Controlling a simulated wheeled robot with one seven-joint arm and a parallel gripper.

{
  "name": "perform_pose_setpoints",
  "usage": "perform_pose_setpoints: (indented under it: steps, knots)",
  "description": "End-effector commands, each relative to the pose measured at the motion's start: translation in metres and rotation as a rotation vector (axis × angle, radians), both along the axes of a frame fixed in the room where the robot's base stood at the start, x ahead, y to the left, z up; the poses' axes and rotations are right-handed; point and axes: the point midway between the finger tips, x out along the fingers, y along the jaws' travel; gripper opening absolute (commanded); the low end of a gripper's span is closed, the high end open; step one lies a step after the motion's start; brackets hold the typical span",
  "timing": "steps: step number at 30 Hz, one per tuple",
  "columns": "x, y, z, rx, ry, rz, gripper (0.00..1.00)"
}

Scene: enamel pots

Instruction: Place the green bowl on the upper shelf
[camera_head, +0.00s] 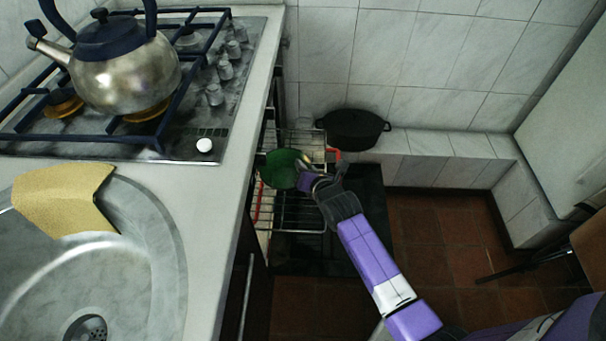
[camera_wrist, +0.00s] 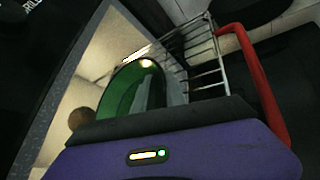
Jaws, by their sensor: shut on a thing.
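The green bowl (camera_head: 281,169) is at the wire rack, below the counter's edge, in the head view. My gripper (camera_head: 303,168) is shut on its right side. In the wrist view the green bowl (camera_wrist: 145,95) shows beyond the dark edge of my gripper, with its glossy inside partly visible and the rest hidden. The fingertips are hidden in the wrist view. The wire rack (camera_head: 300,212) has two levels with red handle parts, and its upper level (camera_head: 302,139) lies behind the bowl. I cannot tell whether the bowl touches the rack.
A black pot (camera_head: 352,129) stands on the tiled ledge just right of the rack. The counter (camera_head: 232,150) with stove, kettle (camera_head: 125,70) and sink (camera_head: 100,270) borders the left. A red bar (camera_wrist: 255,75) is close to my gripper in the wrist view. Open floor lies right.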

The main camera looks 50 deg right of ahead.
Motion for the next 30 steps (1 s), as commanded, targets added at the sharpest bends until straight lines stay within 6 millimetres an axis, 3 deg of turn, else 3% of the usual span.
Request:
perform_pose_setpoints:
  steps: [6, 17, 18, 21, 30]
  knots:
    - [0.001, 0.0, -0.032, 0.001, 0.0, -0.001, 0.0]
    - [0.003, 0.002, -0.035, 0.0, 0.0, 0.0, 0.0]
    - [0.002, 0.002, -0.036, 0.0, 0.001, 0.0, 0.18]
    - [0.002, 0.002, -0.036, 0.0, 0.001, 0.0, 0.37]
    - [0.003, 0.002, -0.035, 0.0, 0.001, 0.0, 0.39]
